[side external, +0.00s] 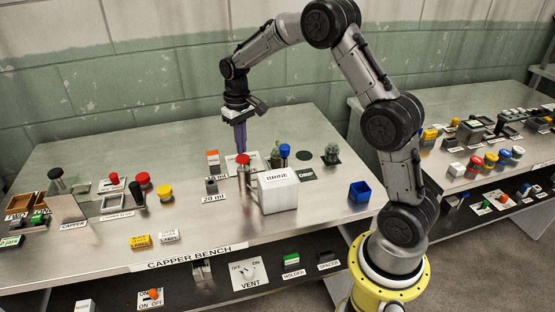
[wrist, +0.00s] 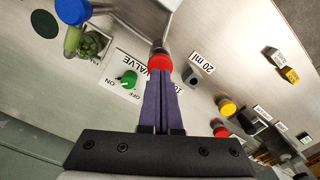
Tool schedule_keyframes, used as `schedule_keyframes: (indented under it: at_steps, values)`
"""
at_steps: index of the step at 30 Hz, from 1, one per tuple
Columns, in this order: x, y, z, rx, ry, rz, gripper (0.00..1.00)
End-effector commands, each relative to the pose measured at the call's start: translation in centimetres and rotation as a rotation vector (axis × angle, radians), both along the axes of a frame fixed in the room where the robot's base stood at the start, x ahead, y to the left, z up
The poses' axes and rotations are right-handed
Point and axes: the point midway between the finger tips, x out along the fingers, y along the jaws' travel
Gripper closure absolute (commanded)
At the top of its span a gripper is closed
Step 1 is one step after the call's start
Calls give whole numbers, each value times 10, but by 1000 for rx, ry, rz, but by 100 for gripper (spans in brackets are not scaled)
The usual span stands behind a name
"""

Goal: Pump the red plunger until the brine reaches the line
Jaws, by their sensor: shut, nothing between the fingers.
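The red plunger (side external: 243,159) stands upright on its stem beside the white box labelled BRINE (side external: 278,193). Its round red cap (wrist: 160,62) also shows in the wrist view, just beyond my fingertips. My gripper (side external: 240,148) points down with its purple fingers together, empty, directly above the cap. I cannot tell whether the tips touch it. I cannot make out the brine level or a line.
A green knob (wrist: 129,78) on the VALVE plate and a blue-topped post (side external: 285,151) stand close to the plunger. A grey block (side external: 211,187) by a 20 ml label is to the left. A blue bin (side external: 359,191) is to the right. The bench front is mostly clear.

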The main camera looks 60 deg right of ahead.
Motion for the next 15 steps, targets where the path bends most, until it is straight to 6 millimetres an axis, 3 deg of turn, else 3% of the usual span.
schedule_keyframes:
  at_steps: [15]
  values:
    - [0, 0, -13, 0, 1, 0, 100]
